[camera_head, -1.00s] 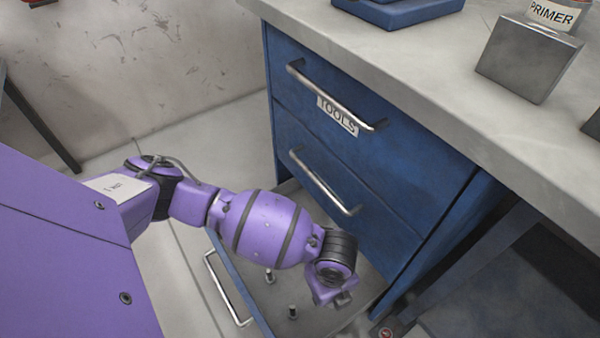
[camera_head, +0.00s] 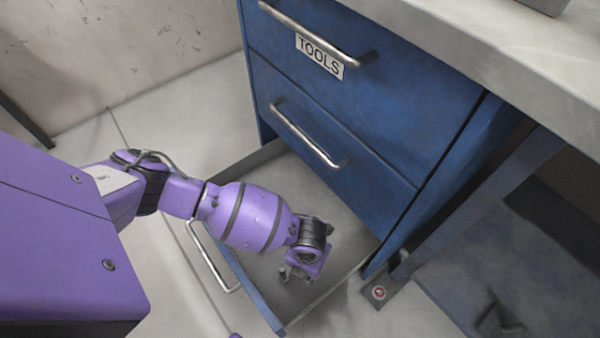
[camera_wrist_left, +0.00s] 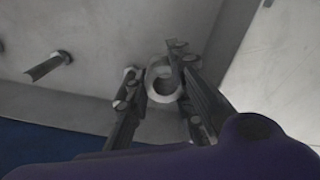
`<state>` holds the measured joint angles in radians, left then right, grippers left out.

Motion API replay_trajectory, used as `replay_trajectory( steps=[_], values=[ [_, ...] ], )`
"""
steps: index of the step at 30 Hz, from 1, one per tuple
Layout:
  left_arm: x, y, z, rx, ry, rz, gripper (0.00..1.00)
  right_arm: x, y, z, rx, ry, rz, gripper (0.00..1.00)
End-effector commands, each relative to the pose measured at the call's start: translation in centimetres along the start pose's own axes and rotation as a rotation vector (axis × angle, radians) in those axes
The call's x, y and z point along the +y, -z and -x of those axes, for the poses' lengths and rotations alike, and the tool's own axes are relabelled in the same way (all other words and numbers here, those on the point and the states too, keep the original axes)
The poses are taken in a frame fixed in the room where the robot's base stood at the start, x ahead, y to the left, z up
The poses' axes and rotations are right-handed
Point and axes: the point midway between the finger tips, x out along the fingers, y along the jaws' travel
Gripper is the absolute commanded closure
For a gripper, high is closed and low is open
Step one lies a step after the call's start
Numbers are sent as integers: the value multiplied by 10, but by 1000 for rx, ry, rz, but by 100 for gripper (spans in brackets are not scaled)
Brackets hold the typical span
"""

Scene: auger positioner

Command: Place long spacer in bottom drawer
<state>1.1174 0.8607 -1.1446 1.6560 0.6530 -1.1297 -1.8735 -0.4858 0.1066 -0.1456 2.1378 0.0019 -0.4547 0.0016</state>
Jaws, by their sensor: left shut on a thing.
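The bottom drawer (camera_head: 345,258) is pulled open below two shut blue drawers. My left gripper (camera_head: 295,272) is down inside it, near its front right corner, and largely hidden by my wrist in the head view. In the left wrist view my left gripper (camera_wrist_left: 162,105) has its two fingers on either side of a grey round piece with a hollow, ring-like end, seemingly the long spacer (camera_wrist_left: 162,82). It is seen nearly end-on, so its length is hidden. I cannot tell whether it touches the drawer floor. My right gripper is not in view.
A metal peg or bolt (camera_wrist_left: 48,66) is in the drawer, left of the gripper in the wrist view. The "TOOLS" drawer (camera_head: 380,95) and the middle drawer (camera_head: 335,140) with their handles are above. The worktop (camera_head: 480,50) overhangs at upper right.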

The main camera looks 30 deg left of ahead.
Motion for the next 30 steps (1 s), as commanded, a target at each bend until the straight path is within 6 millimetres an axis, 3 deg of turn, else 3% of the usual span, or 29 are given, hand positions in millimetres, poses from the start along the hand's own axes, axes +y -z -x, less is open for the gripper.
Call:
replay_trajectory(
  steps=[1,3,14,20,30],
  values=[
    [1,-8,-17,2,1,0,100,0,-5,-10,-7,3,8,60],
    [4,-17,-28,1,1,1,100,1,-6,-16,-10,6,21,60],
    [12,-40,-51,-2,3,0,100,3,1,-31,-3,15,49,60],
    [12,-42,-80,-1,4,-1,100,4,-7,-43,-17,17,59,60],
    [13,-41,-84,-1,3,-1,100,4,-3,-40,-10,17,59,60]
  ],
)
